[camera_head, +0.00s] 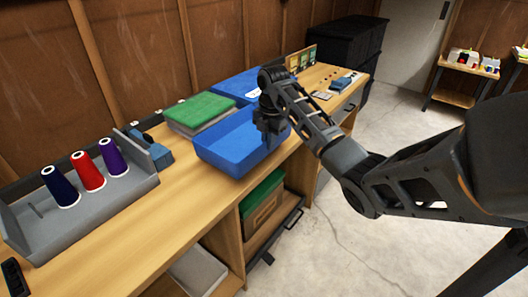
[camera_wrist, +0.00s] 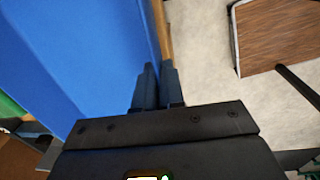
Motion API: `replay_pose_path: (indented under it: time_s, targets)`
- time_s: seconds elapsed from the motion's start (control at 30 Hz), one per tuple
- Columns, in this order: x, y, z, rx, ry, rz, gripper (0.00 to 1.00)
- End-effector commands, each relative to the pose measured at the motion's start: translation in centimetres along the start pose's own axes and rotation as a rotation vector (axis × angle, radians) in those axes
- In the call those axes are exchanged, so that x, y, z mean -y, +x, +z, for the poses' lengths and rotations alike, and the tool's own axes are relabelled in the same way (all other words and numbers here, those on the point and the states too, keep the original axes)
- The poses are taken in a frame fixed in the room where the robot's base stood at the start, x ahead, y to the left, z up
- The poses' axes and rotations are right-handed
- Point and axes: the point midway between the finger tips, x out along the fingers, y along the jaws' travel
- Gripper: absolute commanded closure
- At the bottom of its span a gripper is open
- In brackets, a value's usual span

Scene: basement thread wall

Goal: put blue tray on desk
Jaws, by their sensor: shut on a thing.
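The open blue tray (camera_head: 222,155) is level at the front part of the wooden desk (camera_head: 150,215), near its front edge. I cannot tell whether its base rests on the desk or hangs slightly above it. My gripper (camera_head: 270,138) is at the tray's right side. In the wrist view my gripper (camera_wrist: 157,88) is shut on the tray's side wall, and the tray (camera_wrist: 80,55) fills the left.
A green-lidded box (camera_head: 200,112) and a blue box (camera_head: 232,87) stand behind the tray. A grey rack (camera_head: 95,210) with navy, red and purple spools is at the left. Small items lie at the desk's far right. A green bin (camera_head: 262,195) sits on the shelf below.

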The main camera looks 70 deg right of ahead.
Motion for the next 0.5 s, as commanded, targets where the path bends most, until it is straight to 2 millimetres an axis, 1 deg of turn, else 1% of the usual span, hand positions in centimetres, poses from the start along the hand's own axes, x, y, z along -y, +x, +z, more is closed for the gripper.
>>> replay_pose_path:
  time_s: [0.03,0.17,0.27,0.4,0.5]
  targets:
    - [-0.6,0.3,-0.2,0.001,-0.001,0.0,1.0]
    - [-1.2,0.8,-0.3,0.001,0.001,0.002,1.0]
    - [-1.1,1.7,-0.3,-0.001,0.002,-0.001,1.0]
    - [-1.0,3.8,-0.4,-0.001,0.002,-0.002,1.0]
    - [-0.9,4.6,-0.3,0.0,0.001,0.0,1.0]
